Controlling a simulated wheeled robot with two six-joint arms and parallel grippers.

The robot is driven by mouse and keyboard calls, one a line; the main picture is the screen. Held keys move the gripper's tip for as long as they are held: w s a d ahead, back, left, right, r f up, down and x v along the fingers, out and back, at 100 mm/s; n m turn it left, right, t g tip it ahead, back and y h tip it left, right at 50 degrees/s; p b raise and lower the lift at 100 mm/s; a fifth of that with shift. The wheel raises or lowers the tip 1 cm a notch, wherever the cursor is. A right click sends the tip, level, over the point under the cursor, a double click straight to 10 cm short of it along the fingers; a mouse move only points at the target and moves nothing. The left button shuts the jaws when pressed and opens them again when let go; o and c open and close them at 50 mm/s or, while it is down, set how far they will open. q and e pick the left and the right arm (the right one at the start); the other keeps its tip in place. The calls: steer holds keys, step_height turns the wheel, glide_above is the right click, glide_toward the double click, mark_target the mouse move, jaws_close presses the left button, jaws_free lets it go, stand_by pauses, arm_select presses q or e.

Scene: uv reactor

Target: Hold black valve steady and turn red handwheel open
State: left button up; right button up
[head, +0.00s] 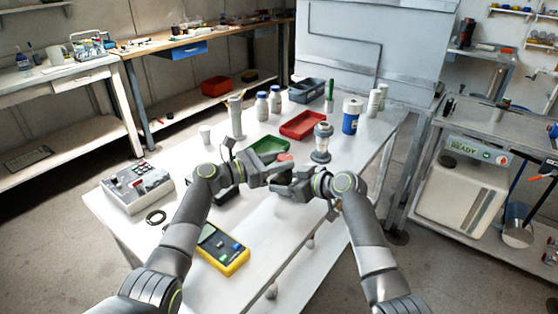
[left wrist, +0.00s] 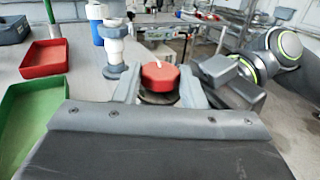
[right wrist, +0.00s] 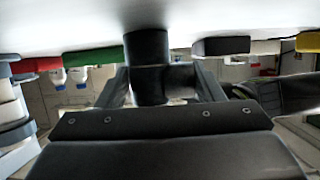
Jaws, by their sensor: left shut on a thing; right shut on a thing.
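The red handwheel (head: 284,157) sits on top of the black valve, near the table's right edge. In the left wrist view the red handwheel (left wrist: 160,76) lies between the two fingers of my left gripper (left wrist: 160,88), which is shut on it. The black valve (right wrist: 148,52) shows in the right wrist view as a dark post with a thicker body. My right gripper (right wrist: 160,88) is shut on that body, below the handwheel. In the head view the two grippers hide most of the valve.
A green tray (head: 263,147) and a red tray (head: 303,125) lie behind the grippers. A white-and-grey fitting (head: 322,143) stands close by on the right. A yellow meter (head: 222,250) lies in front, and a control box (head: 137,187) sits at left.

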arm_select(q)
steer(key=shift+f+n+t, duration=0.1)
steer(key=shift+n+t, duration=0.2)
steer(key=shift+t, duration=0.2)
steer(key=o, duration=1)
steer(key=v, duration=1.2)
steer(key=shift+r, duration=0.3)
